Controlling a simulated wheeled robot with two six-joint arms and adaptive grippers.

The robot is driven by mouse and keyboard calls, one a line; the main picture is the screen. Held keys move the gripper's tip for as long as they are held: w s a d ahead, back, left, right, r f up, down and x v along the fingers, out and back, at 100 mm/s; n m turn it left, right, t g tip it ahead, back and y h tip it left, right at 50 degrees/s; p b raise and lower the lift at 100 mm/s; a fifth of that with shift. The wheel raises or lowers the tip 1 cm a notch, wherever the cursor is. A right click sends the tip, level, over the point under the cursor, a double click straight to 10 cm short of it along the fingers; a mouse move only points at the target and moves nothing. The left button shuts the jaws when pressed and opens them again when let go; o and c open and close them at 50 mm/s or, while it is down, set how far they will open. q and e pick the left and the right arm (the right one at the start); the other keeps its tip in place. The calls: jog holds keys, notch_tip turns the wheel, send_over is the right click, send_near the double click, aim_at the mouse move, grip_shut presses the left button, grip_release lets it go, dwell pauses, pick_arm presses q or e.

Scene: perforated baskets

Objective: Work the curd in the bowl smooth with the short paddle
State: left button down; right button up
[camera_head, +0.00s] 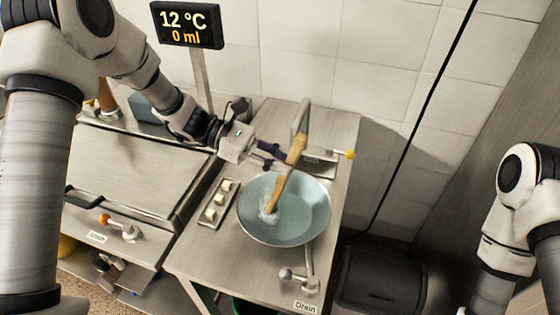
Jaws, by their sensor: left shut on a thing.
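A pale blue-green bowl (312,213) stands on the steel worktop. A white lump of curd (268,215) lies on the left side of its inside. The short wooden paddle (292,160) leans over the bowl, tilted, with its lower end at the curd. My left gripper (276,156) is shut on the paddle's upper part, above the bowl's far rim. The paddle's end partly overlaps the curd, so its exact contact is hard to tell. My right arm shows at the right edge, but its gripper is out of view.
A small tray (217,203) with pale cubes lies left of the bowl. A tap (300,120) rises behind it, near a lever with a yellow knob (350,154). A drain handle (292,275) is in front. A display (187,25) reads 12 °C and 0 ml.

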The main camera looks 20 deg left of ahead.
pick_arm(q)
jog(key=shift+s, duration=0.95)
jog(key=shift+w+f, duration=0.1)
jog(key=shift+w, duration=0.85)
jog(key=shift+s, duration=0.1)
jog(key=shift+s+p, duration=0.35)
jog(key=shift+s, duration=0.3)
jog(key=shift+w, duration=0.35)
